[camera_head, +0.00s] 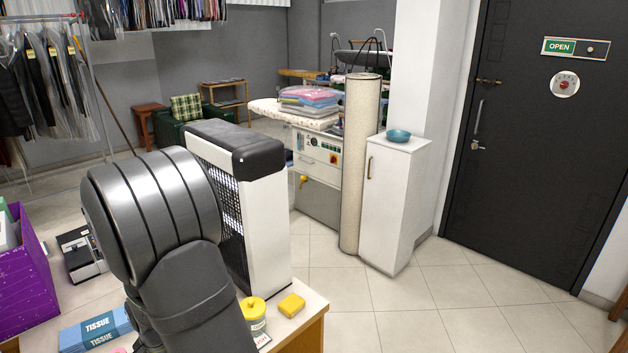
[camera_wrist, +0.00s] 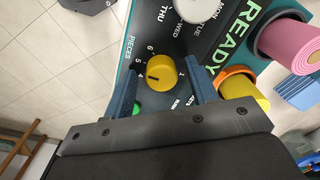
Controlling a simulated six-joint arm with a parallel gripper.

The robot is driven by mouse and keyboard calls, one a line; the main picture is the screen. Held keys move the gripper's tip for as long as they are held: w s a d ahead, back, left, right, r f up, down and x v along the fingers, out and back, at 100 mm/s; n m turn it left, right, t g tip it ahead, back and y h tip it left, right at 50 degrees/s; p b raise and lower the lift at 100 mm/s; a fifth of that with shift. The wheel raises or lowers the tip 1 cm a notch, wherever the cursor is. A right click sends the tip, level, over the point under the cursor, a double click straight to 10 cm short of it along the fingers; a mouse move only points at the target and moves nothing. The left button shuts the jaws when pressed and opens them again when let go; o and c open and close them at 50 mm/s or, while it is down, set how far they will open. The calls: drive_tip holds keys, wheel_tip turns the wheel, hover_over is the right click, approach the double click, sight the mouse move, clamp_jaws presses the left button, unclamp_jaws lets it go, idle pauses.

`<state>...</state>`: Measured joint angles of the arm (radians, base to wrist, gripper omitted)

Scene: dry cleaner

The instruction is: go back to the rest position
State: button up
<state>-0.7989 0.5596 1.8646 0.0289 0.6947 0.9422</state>
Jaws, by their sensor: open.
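My gripper (camera_wrist: 163,70) shows in the wrist view with its two blue fingers apart. A yellow knob (camera_wrist: 160,72) on a dark panel (camera_wrist: 215,14) lies between the fingers in the picture. I cannot tell whether either finger touches it. The knob's dark mark points left, towards the numbers by the word PIECES. A pale round knob (camera_wrist: 197,8) with day names around it sits above it. In the head view my arm fills the lower left foreground, and the gripper is hidden there.
A pink roll (camera_wrist: 290,46) and a yellow cylinder (camera_wrist: 243,88) stand right of the panel. In the head view, a yellow-lidded jar (camera_head: 253,312) and a yellow block (camera_head: 291,305) sit on the counter, near a white-and-black unit (camera_head: 270,215). The right floor is clear.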

drive_tip(key=n, duration=0.3)
drive_tip(key=shift+r+n, duration=0.2)
drive_tip(key=shift+n, duration=0.1)
drive_tip(key=n, duration=0.4)
drive_tip(key=shift+w+n, duration=0.1)
drive_tip(key=shift+n, duration=0.2)
drive_tip(key=n, duration=0.3)
drive_tip(key=shift+d+n, duration=0.1)
drive_tip(key=shift+n, duration=0.3)
drive_tip(key=n, duration=0.4)
drive_tip(key=shift+w, duration=0.1)
